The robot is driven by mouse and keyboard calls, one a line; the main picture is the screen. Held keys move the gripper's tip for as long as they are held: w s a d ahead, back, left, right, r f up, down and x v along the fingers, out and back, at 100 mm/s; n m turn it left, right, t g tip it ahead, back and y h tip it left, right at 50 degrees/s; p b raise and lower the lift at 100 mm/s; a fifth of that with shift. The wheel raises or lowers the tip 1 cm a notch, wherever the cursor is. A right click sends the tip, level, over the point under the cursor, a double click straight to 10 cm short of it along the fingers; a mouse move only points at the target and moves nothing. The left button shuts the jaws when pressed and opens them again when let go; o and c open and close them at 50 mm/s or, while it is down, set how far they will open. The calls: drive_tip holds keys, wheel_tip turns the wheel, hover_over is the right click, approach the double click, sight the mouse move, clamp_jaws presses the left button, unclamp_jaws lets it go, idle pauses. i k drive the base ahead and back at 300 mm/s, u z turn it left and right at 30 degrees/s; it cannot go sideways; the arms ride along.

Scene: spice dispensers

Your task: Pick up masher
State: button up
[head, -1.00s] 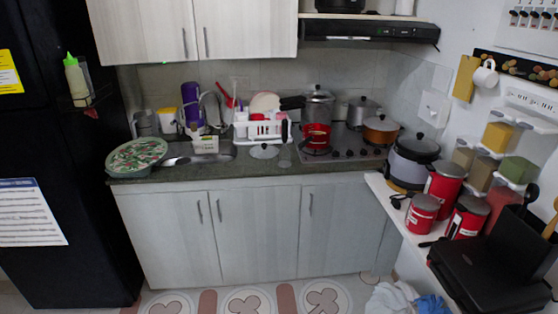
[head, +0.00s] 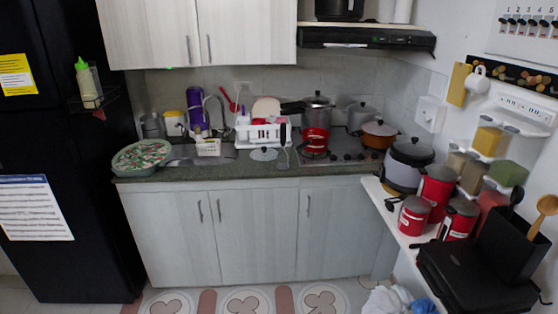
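A slim upright utensil with a black handle (head: 283,134) and a grey lower part (head: 284,158) stands at the counter's front, right of the white dish rack. It may be the masher, but it is too small to tell for sure. A flat grey round piece (head: 263,154) lies just left of it. My gripper is not in view.
The counter (head: 330,172) holds a sink, a patterned oval tray (head: 142,156), the dish rack (head: 262,133), and a stove with a red pot (head: 315,141). A white shelf (head: 400,222) at right carries a cooker (head: 409,165), red canisters and a black appliance (head: 478,278).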

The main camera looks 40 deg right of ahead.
sight(282, 127)
drive_tip(key=z, duration=0.1)
drive_tip(key=i, duration=0.95)
drive_tip(key=u, duration=0.05)
